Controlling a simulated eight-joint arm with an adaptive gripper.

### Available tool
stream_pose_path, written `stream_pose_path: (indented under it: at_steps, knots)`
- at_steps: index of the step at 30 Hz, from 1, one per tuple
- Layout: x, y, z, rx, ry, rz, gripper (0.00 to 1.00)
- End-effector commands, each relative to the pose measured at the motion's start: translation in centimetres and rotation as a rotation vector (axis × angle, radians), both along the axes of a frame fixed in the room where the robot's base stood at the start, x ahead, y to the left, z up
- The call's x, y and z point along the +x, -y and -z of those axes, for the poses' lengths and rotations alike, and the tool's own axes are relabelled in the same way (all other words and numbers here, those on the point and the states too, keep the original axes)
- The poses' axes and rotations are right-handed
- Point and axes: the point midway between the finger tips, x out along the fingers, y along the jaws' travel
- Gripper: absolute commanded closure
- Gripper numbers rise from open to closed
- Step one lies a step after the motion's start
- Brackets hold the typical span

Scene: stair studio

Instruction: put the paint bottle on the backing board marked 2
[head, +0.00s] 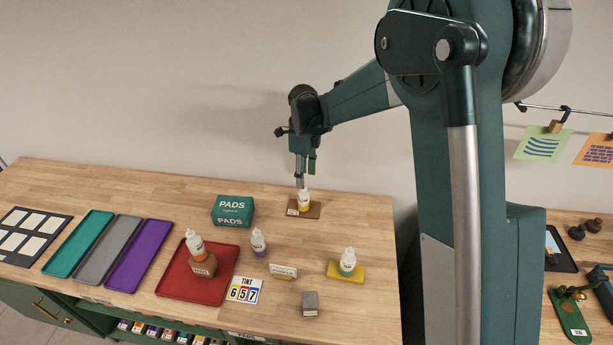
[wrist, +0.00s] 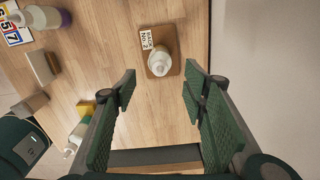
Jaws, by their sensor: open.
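In the wrist view the bottle (wrist: 161,62) stands on the board (wrist: 171,40), whose label appears to read No 2. My gripper (head: 304,176) is just above this bottle, pointing down. In the wrist view my gripper (wrist: 161,88) is open, with nothing between its fingers. The bottle lies just beyond the fingertips, near the middle of the gap, and I see no contact.
A purple bottle (head: 258,241), a small sign (head: 284,271) and a grey block (head: 311,303) stand nearby. An orange bottle (head: 195,242) is over the red tray (head: 176,290). The green PADS box (head: 232,211) is left of the board.

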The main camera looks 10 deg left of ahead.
Motion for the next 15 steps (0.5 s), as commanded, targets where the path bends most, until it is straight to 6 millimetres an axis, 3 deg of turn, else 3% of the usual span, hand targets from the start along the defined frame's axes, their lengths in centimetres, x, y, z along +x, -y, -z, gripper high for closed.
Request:
stream_pose_path:
  at_steps: [10, 15]
  knots:
    - [0.0, 0.1, -0.2, 0.001, 0.001, -0.003, 0.57]
    - [-0.4, 1.0, -1.2, 0.004, 0.011, -0.032, 0.57]
